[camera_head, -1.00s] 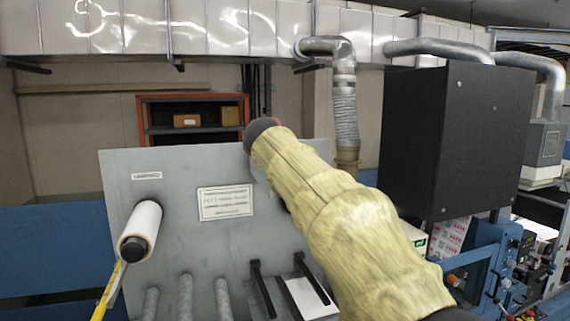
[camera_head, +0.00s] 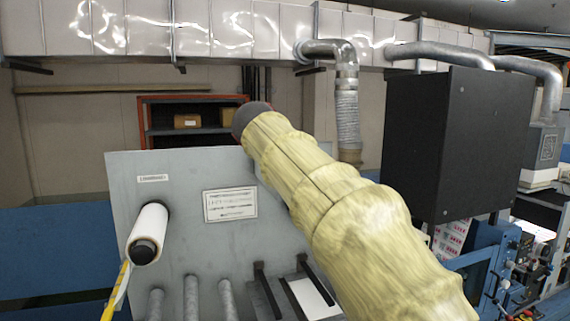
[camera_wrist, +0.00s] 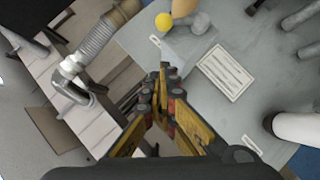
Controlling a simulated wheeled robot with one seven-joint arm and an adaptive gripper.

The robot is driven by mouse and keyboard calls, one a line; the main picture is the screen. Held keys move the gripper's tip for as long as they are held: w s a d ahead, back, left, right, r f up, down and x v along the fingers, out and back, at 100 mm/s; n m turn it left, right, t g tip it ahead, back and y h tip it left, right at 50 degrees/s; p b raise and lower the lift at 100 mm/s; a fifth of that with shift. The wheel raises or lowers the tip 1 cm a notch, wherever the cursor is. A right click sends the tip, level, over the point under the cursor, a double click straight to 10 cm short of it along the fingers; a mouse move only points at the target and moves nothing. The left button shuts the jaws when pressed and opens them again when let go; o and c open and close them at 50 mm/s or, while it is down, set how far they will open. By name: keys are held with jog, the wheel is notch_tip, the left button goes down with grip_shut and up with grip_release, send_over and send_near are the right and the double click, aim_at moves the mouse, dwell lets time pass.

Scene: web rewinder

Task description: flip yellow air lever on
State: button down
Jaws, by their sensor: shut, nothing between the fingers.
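A round yellow knob (camera_wrist: 163,21), which looks like the end of the air lever, shows near the top of the wrist view. It sits beside a tan rounded part (camera_wrist: 183,7) and a grey block (camera_wrist: 188,42) on the panel. My gripper (camera_wrist: 164,70) is shut and empty. Its fingertips point at the grey block and appear a little short of the knob; whether they touch the block I cannot tell. In the head view my sleeved arm covers this part of the panel, so neither the lever nor the gripper shows there.
The grey machine panel (camera_head: 180,235) carries a white label plate (camera_head: 230,204), a white roll (camera_head: 149,233) and several metal rollers. A large black box (camera_head: 455,145) stands right of my arm. An orange shelf (camera_head: 165,140) and ducts are behind.

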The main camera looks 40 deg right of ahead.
jog(key=s+d+v, duration=0.1)
jog(key=v, duration=0.5)
jog(key=shift+s+a+r+b, duration=0.2)
jog(key=shift+r+b, duration=0.1)
jog(key=shift+b, duration=0.15)
jog(key=s+a+f+g+y+b, duration=0.1)
jog(key=a+f+y, duration=0.15)
jog(key=f, duration=0.75)
jog(key=s+a+f+g+y+b, duration=0.1)
jog(key=a+f, duration=0.3)
jog(key=f, duration=0.5)
jog(key=s+a+f+y+b, duration=0.2)
jog(key=s+a+f+b, duration=0.3)
jog(key=f, duration=0.8)
jog(key=s+a+f+m+g+y+b, duration=0.1)
jog(key=s+a+f+b, duration=0.3)
jog(key=s+f, duration=0.8)
jog(key=s+a+f+m+g+y+b, duration=0.1)
jog(key=s+a+f+y+b, duration=0.2)
jog(key=s+f, duration=0.6)
notch_tip(320, 180, down, 7)
jog(key=a+b, duration=0.2)
jog(key=b, duration=0.1)
jog(key=shift+s+a+b, duration=0.25)
jog(key=shift+a+b, duration=0.05)
jog(key=shift+b, duration=0.05)
